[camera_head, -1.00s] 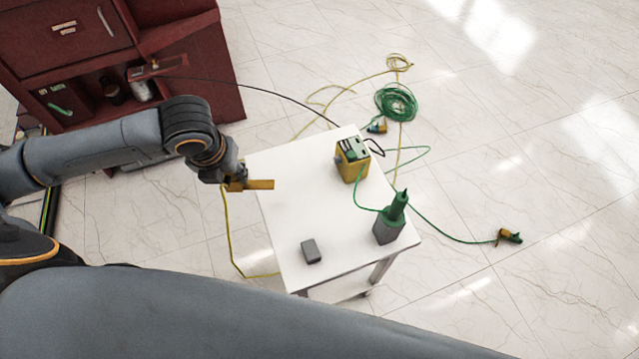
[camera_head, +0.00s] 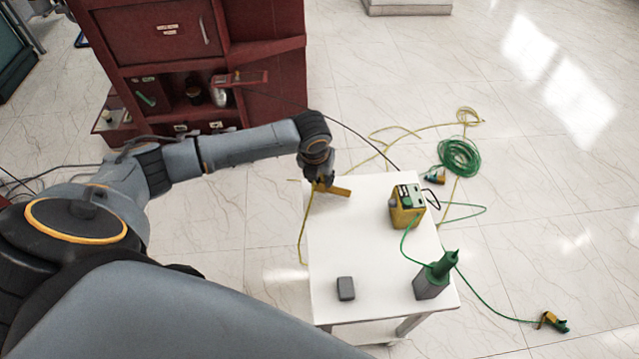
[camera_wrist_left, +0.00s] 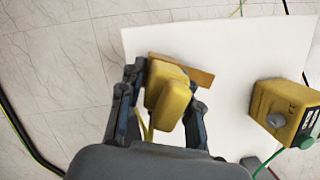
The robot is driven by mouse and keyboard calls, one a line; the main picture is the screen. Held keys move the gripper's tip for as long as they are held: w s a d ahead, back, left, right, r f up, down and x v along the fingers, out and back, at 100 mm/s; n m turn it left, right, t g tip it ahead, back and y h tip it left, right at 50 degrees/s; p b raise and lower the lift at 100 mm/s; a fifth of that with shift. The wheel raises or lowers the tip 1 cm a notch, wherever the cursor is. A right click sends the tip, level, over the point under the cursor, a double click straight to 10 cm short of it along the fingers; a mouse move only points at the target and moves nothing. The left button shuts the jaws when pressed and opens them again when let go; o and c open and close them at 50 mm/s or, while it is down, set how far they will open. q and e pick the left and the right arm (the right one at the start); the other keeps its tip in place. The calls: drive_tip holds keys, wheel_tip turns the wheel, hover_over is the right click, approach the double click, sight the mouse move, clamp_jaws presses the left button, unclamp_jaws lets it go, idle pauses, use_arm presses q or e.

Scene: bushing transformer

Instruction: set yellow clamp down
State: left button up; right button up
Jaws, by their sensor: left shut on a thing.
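The yellow clamp (camera_wrist_left: 168,95) is between the fingers of my left gripper (camera_wrist_left: 160,100) in the left wrist view. In the head view my left gripper (camera_head: 322,181) is shut on it at the far left edge of the white table (camera_head: 370,250). The clamp's flat yellow-brown part (camera_head: 335,190) points right over the tabletop. A yellow cable hangs from the clamp beside the table's left side. I cannot tell whether the clamp touches the tabletop. My right gripper is not in view.
A yellow device (camera_head: 405,212) with a green top stands on the table, right of the clamp. A grey and green bushing (camera_head: 434,280) and a small grey block (camera_head: 346,289) stand nearer. A red cabinet (camera_head: 190,60) stands behind. Cables and a green coil (camera_head: 460,157) lie on the floor.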

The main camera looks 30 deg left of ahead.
sight(319, 181)
use_arm(q)
wheel_tip(319, 181, down, 3)
drive_tip(key=shift+f, duration=0.1)
idle(0.3)
drive_tip(key=o, duration=1.1)
drive_tip(key=shift+o, duration=0.2)
drive_tip(key=v, duration=1.2)
drive_tip(key=shift+d, duration=0.1)
